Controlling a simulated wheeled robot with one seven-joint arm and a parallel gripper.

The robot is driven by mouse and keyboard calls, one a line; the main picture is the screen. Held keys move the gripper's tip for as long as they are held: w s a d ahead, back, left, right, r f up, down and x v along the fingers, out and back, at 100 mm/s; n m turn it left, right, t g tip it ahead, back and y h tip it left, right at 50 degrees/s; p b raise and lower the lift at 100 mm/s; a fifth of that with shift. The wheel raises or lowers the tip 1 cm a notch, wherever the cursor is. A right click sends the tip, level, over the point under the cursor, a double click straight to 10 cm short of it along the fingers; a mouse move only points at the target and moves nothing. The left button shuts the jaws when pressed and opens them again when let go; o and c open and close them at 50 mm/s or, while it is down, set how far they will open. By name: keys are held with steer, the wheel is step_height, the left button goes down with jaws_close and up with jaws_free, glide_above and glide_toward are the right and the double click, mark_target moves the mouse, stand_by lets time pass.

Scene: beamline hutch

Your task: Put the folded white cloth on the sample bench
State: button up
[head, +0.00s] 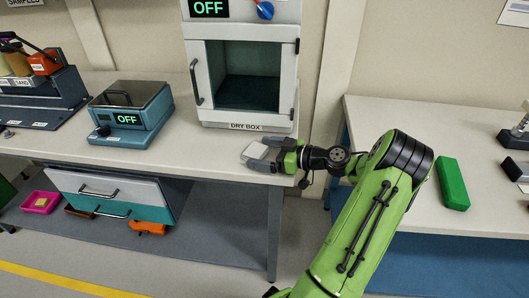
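A small folded white cloth (254,151) sits between the grey fingers of my gripper (263,155). My gripper is shut on it, and the fingers hide part of the cloth. The gripper and cloth appear at the front right corner of the left bench (205,150), in front of the dry box. I cannot tell whether the cloth touches the bench top. No label in view tells which bench is the sample bench.
The dry box (243,125) stands open and looks empty. A blue device (125,118) reading OFF and a rack (68,92) stand to its left. The right bench (400,112) holds a green block (452,183). A gap separates the benches.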

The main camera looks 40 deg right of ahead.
steer(key=shift+r+p, duration=0.25)
steer(key=shift+p, duration=0.05)
steer(key=p+v, duration=0.2)
steer(key=v, duration=1)
steer(key=shift+p, duration=0.35)
